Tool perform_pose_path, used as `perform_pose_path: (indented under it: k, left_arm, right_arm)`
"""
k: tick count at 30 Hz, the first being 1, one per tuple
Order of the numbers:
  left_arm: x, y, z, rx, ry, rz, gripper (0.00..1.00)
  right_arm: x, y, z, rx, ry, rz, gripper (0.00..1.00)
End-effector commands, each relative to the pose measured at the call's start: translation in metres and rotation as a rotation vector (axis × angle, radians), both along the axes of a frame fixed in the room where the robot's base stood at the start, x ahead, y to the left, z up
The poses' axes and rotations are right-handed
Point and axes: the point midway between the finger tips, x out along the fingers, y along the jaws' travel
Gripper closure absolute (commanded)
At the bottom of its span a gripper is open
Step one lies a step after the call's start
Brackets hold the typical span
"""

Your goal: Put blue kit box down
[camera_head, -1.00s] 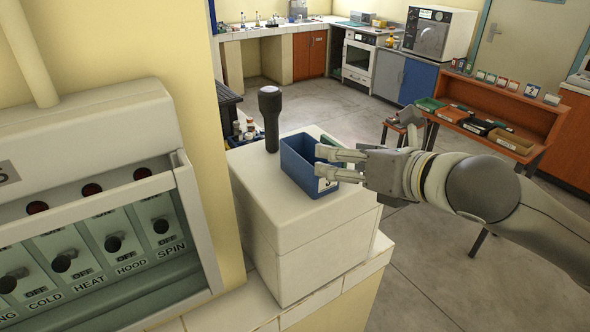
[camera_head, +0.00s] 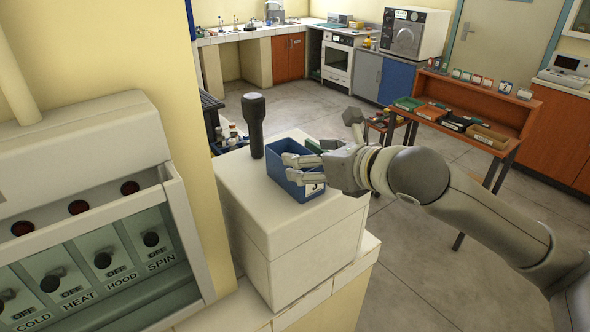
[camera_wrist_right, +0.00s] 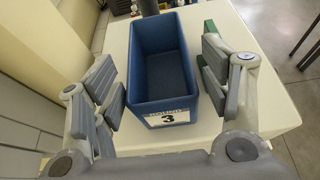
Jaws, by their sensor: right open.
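The blue kit box (camera_head: 283,171) stands upright on the white block-like top (camera_head: 240,190). Its label reads 3, and it looks empty inside. In the right wrist view the blue box (camera_wrist_right: 162,60) sits between the spread fingers of my right gripper (camera_wrist_right: 166,92), with a gap on both sides. In the head view my right gripper (camera_head: 300,168) reaches in from the right at the box, and its fingers hide part of it. My left gripper is not in view.
A dark upright handle-like object (camera_head: 254,125) stands behind the box. A green item (camera_head: 314,146) is close on its far right, partly hidden. A switch panel (camera_head: 95,240) is at left. An orange bench (camera_head: 480,97) with trays stands beyond open floor.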

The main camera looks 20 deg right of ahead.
Motion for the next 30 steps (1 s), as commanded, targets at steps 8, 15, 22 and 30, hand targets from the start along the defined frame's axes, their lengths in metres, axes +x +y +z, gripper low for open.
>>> perform_pose_path:
  k: [8, 15, 22, 30]
  left_arm:
    - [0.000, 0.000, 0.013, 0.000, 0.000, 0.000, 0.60]
    - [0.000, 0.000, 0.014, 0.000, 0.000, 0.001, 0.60]
    - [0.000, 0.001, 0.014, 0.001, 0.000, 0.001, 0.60]
    - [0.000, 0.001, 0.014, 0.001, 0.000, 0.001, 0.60]
  right_arm:
    - [0.029, 0.013, -0.012, 0.004, 0.002, 0.000, 0.30]
    - [0.036, 0.015, -0.017, 0.000, 0.001, 0.001, 0.30]
    - [0.036, 0.015, -0.017, 0.000, 0.000, 0.001, 0.43]
    - [0.036, 0.015, -0.016, 0.001, -0.001, 0.001, 0.68]
